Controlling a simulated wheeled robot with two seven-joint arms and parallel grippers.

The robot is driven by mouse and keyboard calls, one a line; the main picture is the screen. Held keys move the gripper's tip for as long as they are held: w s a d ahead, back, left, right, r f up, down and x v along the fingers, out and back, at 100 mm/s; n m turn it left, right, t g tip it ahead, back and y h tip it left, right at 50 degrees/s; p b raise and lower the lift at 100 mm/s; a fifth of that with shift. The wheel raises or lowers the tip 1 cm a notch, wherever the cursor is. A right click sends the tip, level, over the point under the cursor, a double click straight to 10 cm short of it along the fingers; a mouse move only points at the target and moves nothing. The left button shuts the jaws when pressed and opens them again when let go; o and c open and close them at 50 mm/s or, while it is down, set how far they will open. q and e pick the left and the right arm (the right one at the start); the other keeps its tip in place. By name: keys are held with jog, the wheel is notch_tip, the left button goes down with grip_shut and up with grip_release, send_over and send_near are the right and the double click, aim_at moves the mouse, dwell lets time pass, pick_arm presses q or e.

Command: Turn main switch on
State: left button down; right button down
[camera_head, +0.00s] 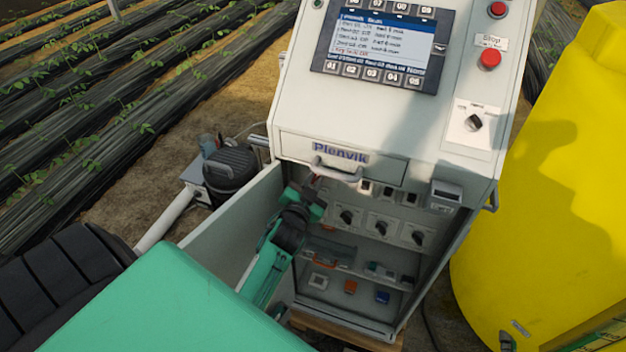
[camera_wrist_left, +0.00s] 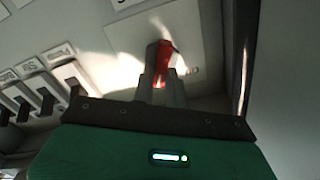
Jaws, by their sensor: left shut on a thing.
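The main switch appears in the left wrist view as a red handle (camera_wrist_left: 163,53) on a pale square plate (camera_wrist_left: 185,30) inside the cabinet. My left gripper (camera_wrist_left: 162,88) is shut on the red handle, with its fingers on the handle's two sides. In the head view my left gripper (camera_head: 313,190) reaches into the open cabinet at its upper left, under the drawer. There my wrist hides most of the switch. The handle's exact angle and the plate's markings are hard to read. My right gripper is not in view.
The cabinet's open door (camera_head: 232,232) stands to the left of my forearm. Rotary knobs (camera_head: 382,227) sit on white plates to the right of my gripper. A drawer with a handle (camera_head: 338,174) is just above. A yellow tank (camera_head: 540,210) stands at the right.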

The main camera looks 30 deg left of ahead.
pick_arm(q)
jog(key=shift+d+f+m, duration=0.1)
jog(key=shift+m, duration=1.8)
jog(key=c, duration=1.4)
grip_release()
jog(key=shift+s+d+f, duration=0.1)
jog(key=shift+s+d, duration=0.05)
jog(key=shift+s, duration=0.35)
jog(key=b+v, duration=0.3)
jog(key=v, duration=0.9)
jog(key=shift+s+d+b, duration=0.15)
jog(key=shift+s+b, duration=0.2)
